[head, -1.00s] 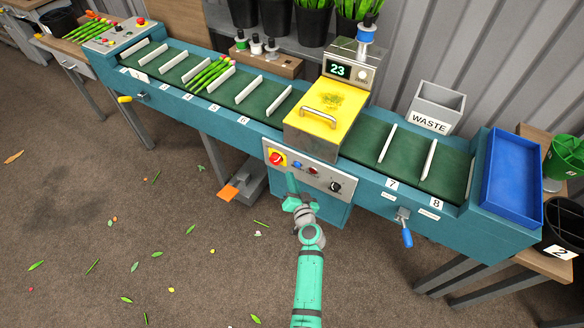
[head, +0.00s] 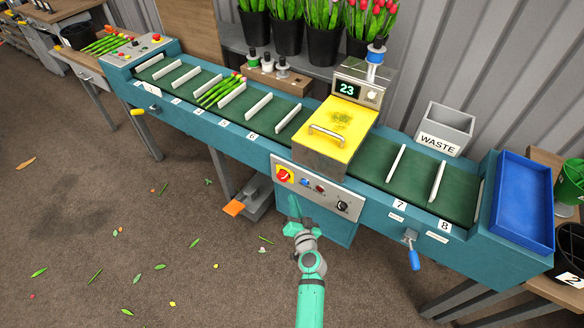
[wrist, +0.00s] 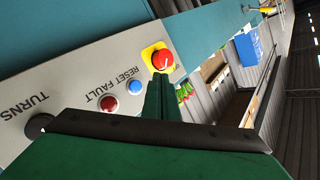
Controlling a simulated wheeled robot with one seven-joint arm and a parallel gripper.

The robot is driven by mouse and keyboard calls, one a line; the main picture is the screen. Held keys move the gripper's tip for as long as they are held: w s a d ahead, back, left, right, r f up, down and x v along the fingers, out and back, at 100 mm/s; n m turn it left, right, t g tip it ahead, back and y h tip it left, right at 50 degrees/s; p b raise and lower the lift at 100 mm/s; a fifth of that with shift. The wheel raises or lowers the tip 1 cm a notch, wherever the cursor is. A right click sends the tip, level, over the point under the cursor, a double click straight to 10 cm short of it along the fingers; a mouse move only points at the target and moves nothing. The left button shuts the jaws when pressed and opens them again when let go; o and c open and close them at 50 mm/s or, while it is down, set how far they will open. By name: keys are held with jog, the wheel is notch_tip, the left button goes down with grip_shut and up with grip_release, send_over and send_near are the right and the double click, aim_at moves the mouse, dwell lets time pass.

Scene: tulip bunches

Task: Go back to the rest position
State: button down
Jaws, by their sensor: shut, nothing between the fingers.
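My gripper (head: 295,208) is in front of the control panel (head: 325,192) of the teal conveyor machine in the head view, shut and empty. In the wrist view its closed green fingers (wrist: 160,92) point towards the red stop button (wrist: 163,60) on its yellow plate. The same button (head: 284,174) sits up and left of the fingertips in the head view. I cannot tell the exact gap to the panel, but no contact shows. The blue reset button (wrist: 135,87) and red fault button (wrist: 109,104) are beside the fingers in the wrist view.
A bunch of tulips (head: 218,92) lies on the divided belt. A yellow cover (head: 335,122) stands above the panel, with a display reading 23. A waste bin (head: 446,130) and blue tray (head: 522,205) are at right. An orange pedal (head: 234,208) is on the floor, left.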

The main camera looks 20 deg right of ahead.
jog(key=s+a+f+n+g, duration=0.1)
jog(key=s+a, duration=0.3)
jog(key=s, duration=0.4)
jog(key=s+a+f+n, duration=0.15)
jog(key=s+a, duration=0.25)
jog(key=s, duration=0.5)
jog(key=s+a+n+g, duration=0.15)
jog(key=s+a, duration=0.25)
jog(key=s, duration=0.4)
jog(key=s+a+r+n+t+y, duration=0.1)
jog(key=s+a+r, duration=0.3)
jog(key=s+r, duration=0.4)
jog(key=s+a+r+n+y, duration=0.1)
jog(key=s+a+r+n, duration=0.2)
jog(key=s+r, duration=0.6)
jog(key=shift+s+a+r+n+t, duration=0.35)
jog(key=shift+s+a+n, duration=0.1)
jog(key=shift+a, duration=0.5)
